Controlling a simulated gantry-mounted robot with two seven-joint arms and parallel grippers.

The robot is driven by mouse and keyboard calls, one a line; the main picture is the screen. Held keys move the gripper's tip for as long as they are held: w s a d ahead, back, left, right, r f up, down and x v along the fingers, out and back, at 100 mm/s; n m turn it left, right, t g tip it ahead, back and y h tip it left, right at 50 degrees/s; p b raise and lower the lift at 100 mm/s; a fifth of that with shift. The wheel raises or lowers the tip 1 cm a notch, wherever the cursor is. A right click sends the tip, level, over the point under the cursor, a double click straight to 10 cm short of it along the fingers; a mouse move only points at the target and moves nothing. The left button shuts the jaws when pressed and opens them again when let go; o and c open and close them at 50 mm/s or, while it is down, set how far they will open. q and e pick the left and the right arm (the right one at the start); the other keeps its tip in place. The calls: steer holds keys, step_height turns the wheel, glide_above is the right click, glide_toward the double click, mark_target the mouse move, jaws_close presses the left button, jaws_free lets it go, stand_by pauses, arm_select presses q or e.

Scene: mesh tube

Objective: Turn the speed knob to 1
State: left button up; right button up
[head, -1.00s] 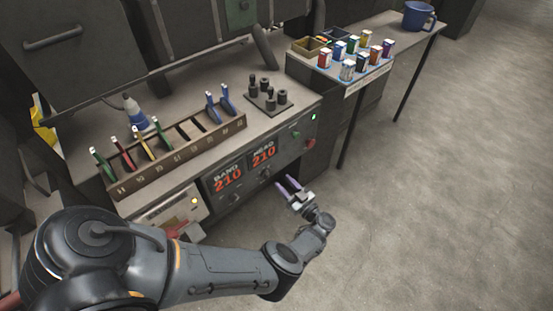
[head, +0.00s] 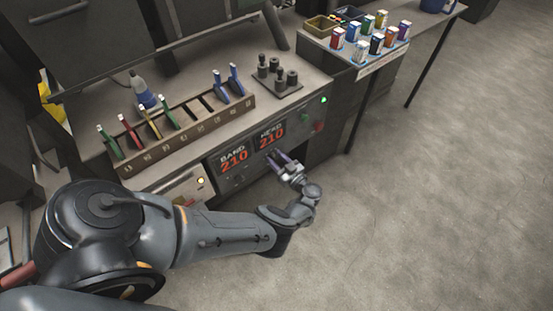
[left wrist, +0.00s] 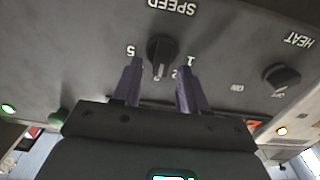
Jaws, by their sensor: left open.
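The speed knob (left wrist: 160,55) is a black knob on the dark panel, under the upside-down word SPEED in the left wrist view. The digits 5, 1 and 2 show around it, and other marks are partly covered. I cannot clearly tell which digit its pointer faces. My left gripper (left wrist: 160,72) is open, with one purple finger toward the 5 side and one toward the 1 side of the knob. Whether the fingers touch it is unclear. In the head view my left gripper (head: 278,161) is at the panel front, below the red displays. My right gripper is not in view.
The HEAT knob (left wrist: 282,78) sits beside the speed knob. Two red displays (head: 252,148) read 210. A rack of pliers (head: 190,128) stands on top of the bench. A side table holds several small boxes (head: 376,42). Open floor lies to the right.

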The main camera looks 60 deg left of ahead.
arm_select(q)
steer(key=shift+a, duration=0.15)
steer(key=c, duration=0.7)
steer(key=shift+o, duration=0.2)
steer(key=shift+n, duration=0.3)
steer(key=shift+s+r+n+p, duration=0.1)
steer(key=shift+s+n+p, duration=0.1)
steer(key=shift+n+p, duration=0.5)
steer(key=n, duration=0.3)
steer(key=shift+s+n, duration=0.25)
steer(key=shift+n, duration=0.15)
steer(key=n, duration=0.3)
steer(key=f+n, duration=0.1)
steer(key=n, duration=0.6)
steer(key=shift+s+f, duration=0.35)
steer(key=shift+s, duration=0.05)
